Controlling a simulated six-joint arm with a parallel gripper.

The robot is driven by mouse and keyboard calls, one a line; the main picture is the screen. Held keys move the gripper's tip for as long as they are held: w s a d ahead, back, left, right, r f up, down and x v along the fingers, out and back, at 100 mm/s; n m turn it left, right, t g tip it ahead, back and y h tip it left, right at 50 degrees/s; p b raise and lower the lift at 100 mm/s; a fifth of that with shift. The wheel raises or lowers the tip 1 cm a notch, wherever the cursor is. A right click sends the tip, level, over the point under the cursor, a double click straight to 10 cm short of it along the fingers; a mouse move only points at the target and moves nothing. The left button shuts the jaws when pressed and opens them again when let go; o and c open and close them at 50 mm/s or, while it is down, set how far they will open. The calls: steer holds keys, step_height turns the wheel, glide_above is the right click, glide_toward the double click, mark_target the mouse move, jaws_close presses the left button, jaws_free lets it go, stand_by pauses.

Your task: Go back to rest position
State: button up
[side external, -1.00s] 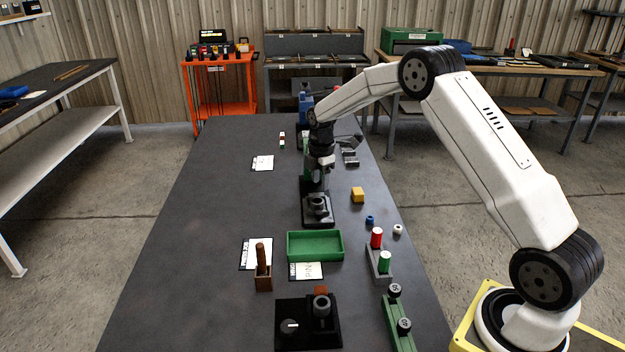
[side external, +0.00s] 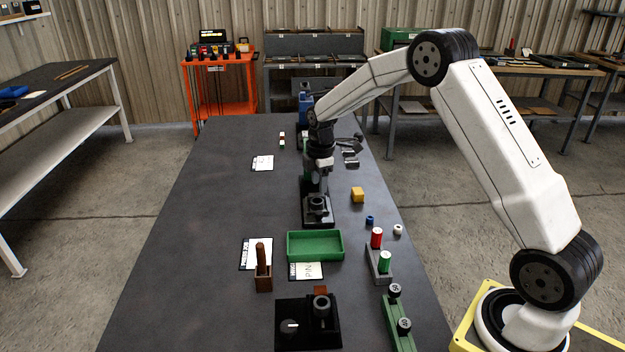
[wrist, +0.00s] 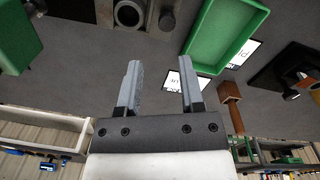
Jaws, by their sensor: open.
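My gripper (wrist: 157,90) is open in the wrist view, with its two grey fingers apart and nothing between them. In the side external view my gripper (side external: 319,182) hangs above the far middle of the dark table (side external: 215,220), just behind a black fixture (side external: 318,212) with a round socket. My arm partly hides what stands behind it. The fixture also shows at the top of the wrist view (wrist: 130,14), beyond the fingertips.
A green tray (side external: 315,257) lies nearer, with a wooden holder (side external: 263,283) to its left and a black base (side external: 295,342) in front. A yellow block (side external: 357,195), a red cylinder (side external: 376,238) and a green cylinder (side external: 385,262) stand to the right. The table's left side is mostly clear.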

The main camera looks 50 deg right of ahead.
steer(key=s+a+r+m+t, duration=0.1)
steer(key=s+a+m, duration=0.5)
steer(key=s, duration=0.5)
steer(key=s+a+r+m+t, duration=0.1)
steer(key=s+a+m, duration=0.6)
steer(key=s, duration=0.5)
steer(key=shift+s+a+r, duration=0.2)
steer(key=shift+s+a, duration=0.05)
steer(key=shift+a, duration=0.2)
